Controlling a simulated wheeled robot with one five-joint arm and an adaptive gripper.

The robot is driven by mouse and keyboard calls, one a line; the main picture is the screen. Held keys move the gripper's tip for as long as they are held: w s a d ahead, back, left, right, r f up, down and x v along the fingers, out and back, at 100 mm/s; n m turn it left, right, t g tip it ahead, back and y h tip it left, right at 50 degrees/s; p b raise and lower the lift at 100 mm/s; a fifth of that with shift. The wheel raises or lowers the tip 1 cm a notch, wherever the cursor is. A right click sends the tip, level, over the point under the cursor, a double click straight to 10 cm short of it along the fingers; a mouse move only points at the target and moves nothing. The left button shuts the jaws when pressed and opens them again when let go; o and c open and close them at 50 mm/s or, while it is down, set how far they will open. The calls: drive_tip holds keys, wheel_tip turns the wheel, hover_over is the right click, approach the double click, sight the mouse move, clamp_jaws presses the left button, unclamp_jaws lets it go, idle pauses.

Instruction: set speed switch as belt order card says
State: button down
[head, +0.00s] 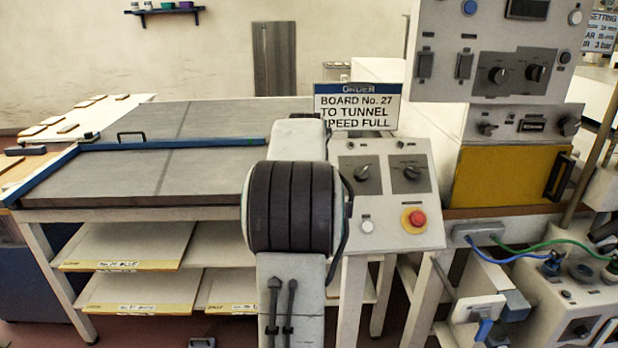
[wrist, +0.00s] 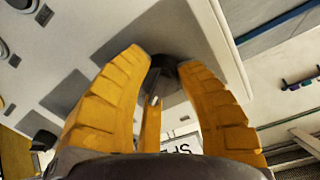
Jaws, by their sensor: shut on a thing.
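The order card (head: 358,107) stands behind the tunnel's control panel (head: 390,215) and reads "BOARD No. 27 TO TUNNEL SPEED FULL". In the head view the panel has a left black rotary knob (head: 365,173) and a right one (head: 410,172). In the wrist view the yellow fingers of my gripper (wrist: 165,75) are shut on a black switch knob (wrist: 165,62) on a pale panel. My arm hides my gripper and this knob in the head view. The knob's setting cannot be read. Part of a card with "SPE" (wrist: 185,145) shows between the fingers.
A red stop button (head: 414,219) and a white button (head: 366,226) sit low on the panel. A grey table (head: 200,135) with a blue rail (head: 170,144) lies left. A taller instrument unit (head: 490,35) and a yellow-fronted box (head: 505,175) stand right.

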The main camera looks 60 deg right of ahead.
drive_tip(key=shift+a+f+m, duration=0.1)
drive_tip(key=shift+f+m, duration=0.1)
drive_tip(key=shift+m, duration=0.6)
drive_tip(key=c, duration=0.8)
unclamp_jaws()
drive_tip(key=shift+w+r, duration=0.1)
drive_tip(key=shift+r, duration=0.1)
drive_tip(key=v, duration=1.2)
